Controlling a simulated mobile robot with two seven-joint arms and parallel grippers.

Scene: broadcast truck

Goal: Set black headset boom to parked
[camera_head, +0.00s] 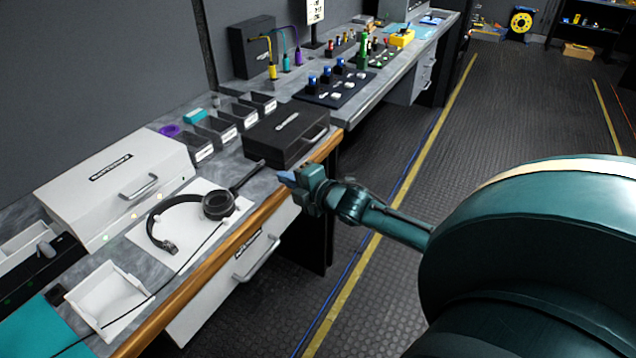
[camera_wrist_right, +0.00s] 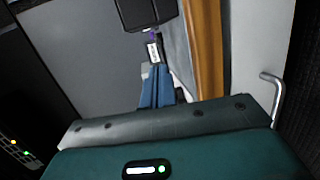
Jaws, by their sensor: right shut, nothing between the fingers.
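The black headset (camera_head: 180,218) lies on a white mat (camera_head: 232,218) on the bench. Its headband curves to the left, and one round ear cup (camera_head: 217,205) faces up. The boom (camera_head: 247,176) sticks out from that ear cup toward the upper right, its tip close to the black case. My right gripper (camera_head: 285,177) is at the bench's front edge, right of the boom tip and apart from it in the picture. Its blue fingers (camera_wrist_right: 157,88) are shut and empty. The headset cannot be made out in the right wrist view. My left gripper is not in view.
A black case (camera_head: 286,134) lies beyond the boom. A white case (camera_head: 115,185) stands behind the headset, and a white tray (camera_head: 108,297) lies nearer. A wooden edge (camera_head: 215,262) runs along the bench front. Several labelled bins stand behind. The floor aisle at right is clear.

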